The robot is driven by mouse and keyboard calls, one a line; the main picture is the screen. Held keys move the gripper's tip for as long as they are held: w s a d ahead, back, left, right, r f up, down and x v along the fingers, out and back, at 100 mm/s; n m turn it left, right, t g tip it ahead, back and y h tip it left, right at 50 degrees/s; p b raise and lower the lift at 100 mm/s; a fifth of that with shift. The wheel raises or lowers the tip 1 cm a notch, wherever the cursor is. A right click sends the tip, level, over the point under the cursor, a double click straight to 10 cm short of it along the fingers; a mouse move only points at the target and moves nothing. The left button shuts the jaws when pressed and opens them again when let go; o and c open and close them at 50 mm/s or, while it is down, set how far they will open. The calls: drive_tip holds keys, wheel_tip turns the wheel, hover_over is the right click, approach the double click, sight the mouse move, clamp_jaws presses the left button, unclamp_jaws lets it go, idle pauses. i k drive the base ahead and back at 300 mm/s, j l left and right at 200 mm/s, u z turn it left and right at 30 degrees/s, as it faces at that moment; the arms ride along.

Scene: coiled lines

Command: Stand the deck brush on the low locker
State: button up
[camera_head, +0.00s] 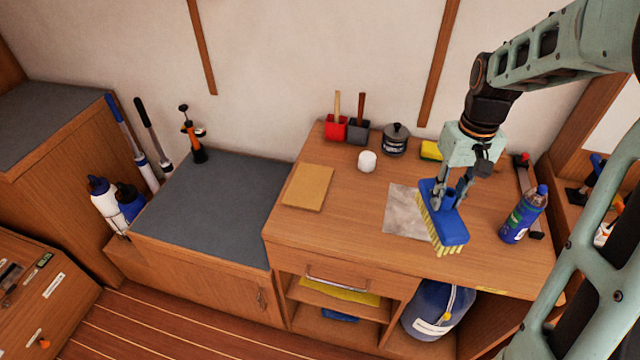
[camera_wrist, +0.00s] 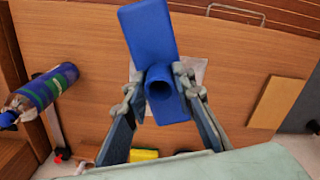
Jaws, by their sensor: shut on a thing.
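The deck brush (camera_head: 449,226) has a blue block and yellow bristles. My gripper (camera_head: 452,194) is shut on it and holds it over the right half of the wooden counter, apart from the locker. The bristles face left and down, so the block hangs tilted. In the wrist view, the blue brush (camera_wrist: 150,40) has a round hollow socket, with one finger on each side of it; the bristles are hidden there. The low locker (camera_head: 212,212) has a dark grey top and stands left of the counter, lower than it.
An orange and black pump (camera_head: 194,138) stands at the locker's back left corner; the rest of its top is clear. The counter (camera_head: 340,235) bears a tan board (camera_head: 308,187), a white cup (camera_head: 367,161), a grey sheet (camera_head: 402,212) and a blue-green bottle (camera_head: 524,215).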

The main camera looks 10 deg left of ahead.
sight(225, 207)
drive_tip(key=k+j, duration=0.15)
drive_tip(key=j, duration=0.15)
drive_tip(key=k+j, duration=0.1)
drive_tip(key=j, duration=0.2)
drive_tip(key=k+j+z, duration=0.1)
drive_tip(key=j, duration=0.2)
drive_tip(key=k+j, duration=0.1)
drive_tip(key=j, duration=0.25)
drive_tip(key=k+j, duration=0.1)
drive_tip(key=j, duration=0.2)
drive_tip(key=j+z, duration=0.15)
drive_tip(key=j, duration=0.55)
drive_tip(key=i+j, duration=0.1)
drive_tip(key=j, duration=0.25)
drive_tip(key=j+z, duration=0.1)
drive_tip(key=j, duration=0.2)
drive_tip(key=i+j, duration=0.3)
drive_tip(key=i+j+z, duration=0.1)
drive_tip(key=i+j, duration=0.15)
drive_tip(key=j, duration=0.25)
